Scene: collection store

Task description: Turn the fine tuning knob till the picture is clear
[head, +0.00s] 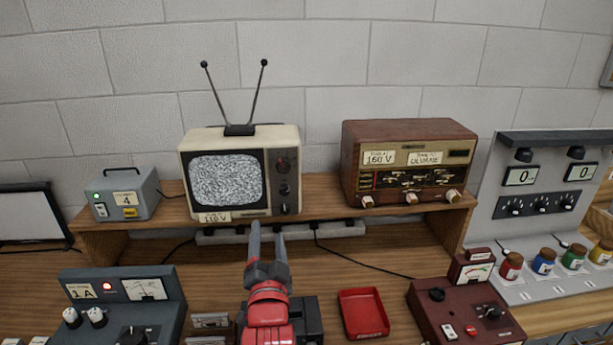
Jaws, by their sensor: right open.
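A small cream television (244,139) with two antennas stands on the raised wooden shelf. Its screen (226,180) shows grey static, with no clear picture. A dark panel to the right of the screen carries a column of knobs (284,188); which one is the fine tuning knob is too small to read. A label below the screen reads 110 V. My right gripper (267,232) is below and in front of the television, pointing toward it. Its fingers are apart with nothing between them, and it does not touch the knobs. My left gripper is not in view.
A brown radio (408,136) stands right of the television, a grey box (125,195) marked 4 to its left. A red tray (363,313), a maroon meter box (464,315) and a dark grey meter unit (150,313) occupy the lower bench. Cables run under the shelf (330,210).

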